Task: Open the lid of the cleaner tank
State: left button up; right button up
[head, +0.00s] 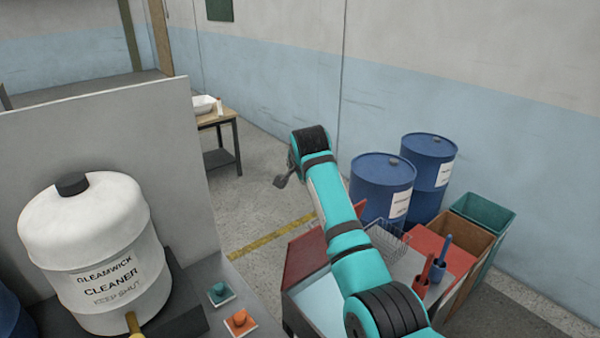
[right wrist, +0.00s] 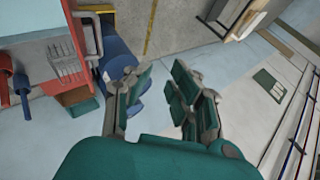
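The white cleaner tank (head: 105,270) stands at the lower left in the head view, labelled "GLEAMWICK CLEANER KEEP SHUT". Its domed white lid (head: 110,205) has a black knob (head: 72,184) on top and sits closed on the tank. My right arm reaches up through the middle of the head view. Its gripper (head: 283,181) is well to the right of the tank, in free air and touching nothing. In the right wrist view the fingers of this gripper (right wrist: 156,88) are spread apart with nothing between them. My left gripper is not in view.
A grey panel (head: 185,170) stands behind the tank. A green button (head: 219,291) and an orange button (head: 240,319) are on the counter to its right. Blue drums (head: 381,182) and open bins (head: 484,216) stand at the right. A small table (head: 222,130) is at the back.

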notch_tip(320, 180, up, 10)
dwell(0.4)
jog(key=shift+f, duration=0.15)
